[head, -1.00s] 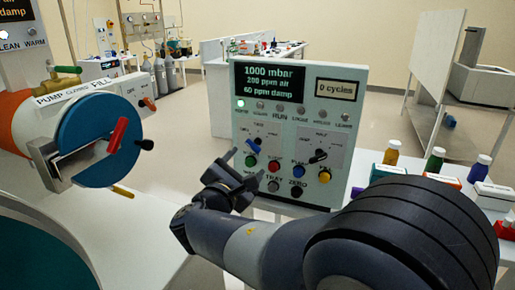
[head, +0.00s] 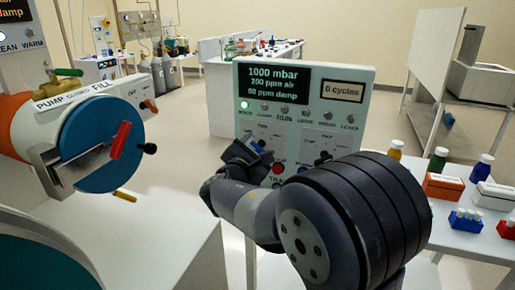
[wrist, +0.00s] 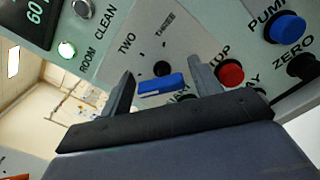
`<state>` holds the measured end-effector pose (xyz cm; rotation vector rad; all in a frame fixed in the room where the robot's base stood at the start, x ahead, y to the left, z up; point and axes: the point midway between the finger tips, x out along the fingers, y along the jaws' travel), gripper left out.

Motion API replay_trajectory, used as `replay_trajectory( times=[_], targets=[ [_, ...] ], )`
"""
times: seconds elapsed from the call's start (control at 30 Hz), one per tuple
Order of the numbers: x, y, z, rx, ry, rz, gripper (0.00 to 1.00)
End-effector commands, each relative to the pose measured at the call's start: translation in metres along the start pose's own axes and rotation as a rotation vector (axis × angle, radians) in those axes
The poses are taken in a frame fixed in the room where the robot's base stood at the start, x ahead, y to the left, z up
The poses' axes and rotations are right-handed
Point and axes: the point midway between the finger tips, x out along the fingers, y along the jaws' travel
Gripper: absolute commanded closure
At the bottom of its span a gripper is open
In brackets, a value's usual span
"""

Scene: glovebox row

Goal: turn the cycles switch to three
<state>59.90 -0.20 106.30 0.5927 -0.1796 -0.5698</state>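The cycles switch shows in the wrist view as a blue handle (wrist: 162,85) in front of a small black hub on a grey plate. The words TWO and THREE are printed above it; another label below is partly hidden. I cannot tell which mark the handle points to. My gripper (wrist: 160,80) is open, with one dark finger on each side of the handle and gaps between. In the head view my gripper (head: 250,150) is at the left dial plate of the pale green control panel (head: 225,105) and covers most of the switch.
A red button (wrist: 230,73) sits close beside the right finger, with a blue button (wrist: 285,27) beyond. A second black dial (head: 325,156) is right of my gripper. The counter (head: 343,91) reads 0 cycles. Bottles and boxes stand on the right table (head: 455,237).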

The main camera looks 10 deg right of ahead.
Motion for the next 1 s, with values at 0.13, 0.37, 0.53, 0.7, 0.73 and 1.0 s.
replay_trajectory(
  times=[0.13, 0.37, 0.53, 0.7, 0.73, 1.0],
  targets=[
    [-0.0002, 0.0, 0.0001, 0.0, 0.0, 0.0, 0.53],
    [-0.0003, 0.0, 0.0001, 0.0, 0.0, 0.0, 0.71],
    [-0.0003, -0.0002, 0.0, 0.001, 0.0, 0.0, 0.79],
    [-0.0002, -0.0014, -0.0017, 0.027, -0.001, 0.0, 0.79],
    [-0.0002, -0.0017, -0.002, 0.037, -0.001, 0.0, 0.79],
    [-0.0004, -0.0048, -0.005, 0.195, -0.003, 0.002, 0.79]
  ],
)
